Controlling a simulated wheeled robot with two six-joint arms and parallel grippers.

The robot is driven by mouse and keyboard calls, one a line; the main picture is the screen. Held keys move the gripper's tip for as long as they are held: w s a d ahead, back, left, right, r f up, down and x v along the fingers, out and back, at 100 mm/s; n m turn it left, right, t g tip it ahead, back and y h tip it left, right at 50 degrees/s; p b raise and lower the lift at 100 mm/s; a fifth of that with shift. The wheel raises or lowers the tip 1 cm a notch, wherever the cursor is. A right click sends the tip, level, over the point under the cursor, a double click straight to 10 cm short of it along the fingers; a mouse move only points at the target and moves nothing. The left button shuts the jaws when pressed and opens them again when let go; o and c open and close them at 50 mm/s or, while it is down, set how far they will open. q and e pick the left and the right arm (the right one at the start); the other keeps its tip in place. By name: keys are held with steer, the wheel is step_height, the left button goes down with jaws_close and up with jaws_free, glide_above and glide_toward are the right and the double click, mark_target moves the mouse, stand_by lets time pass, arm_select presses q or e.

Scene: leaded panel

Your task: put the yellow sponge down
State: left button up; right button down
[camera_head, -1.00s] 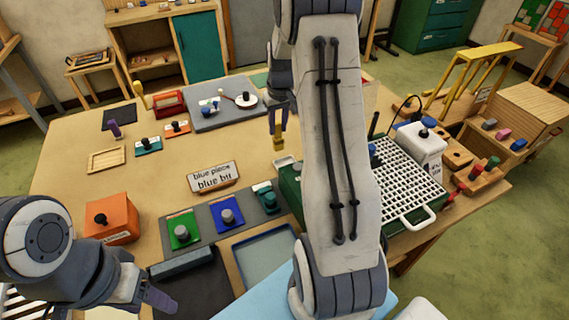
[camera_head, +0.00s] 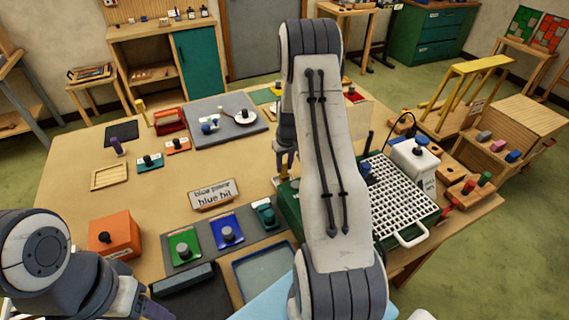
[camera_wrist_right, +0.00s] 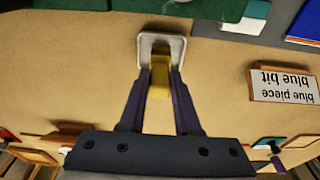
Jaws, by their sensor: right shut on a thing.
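The yellow sponge (camera_wrist_right: 159,84) is between the fingers of my right gripper (camera_wrist_right: 160,76), which is shut on it. In the right wrist view its far end overlaps a small white dish (camera_wrist_right: 146,44) with a rounded rim. I cannot tell whether the sponge touches the dish. In the head view my right gripper (camera_head: 285,156) is left of my forearm, near the green box's back left corner, and partly hidden. My left gripper (camera_head: 155,310) is cut by the bottom edge of the head view, so its opening is unclear.
The green box with a white grid (camera_head: 405,190) stands right of my right arm. The blue bit sign (camera_head: 214,193) stands left of the right gripper.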

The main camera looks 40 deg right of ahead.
steer(key=shift+f, duration=0.1)
steer(key=c, duration=0.6)
jaws_free()
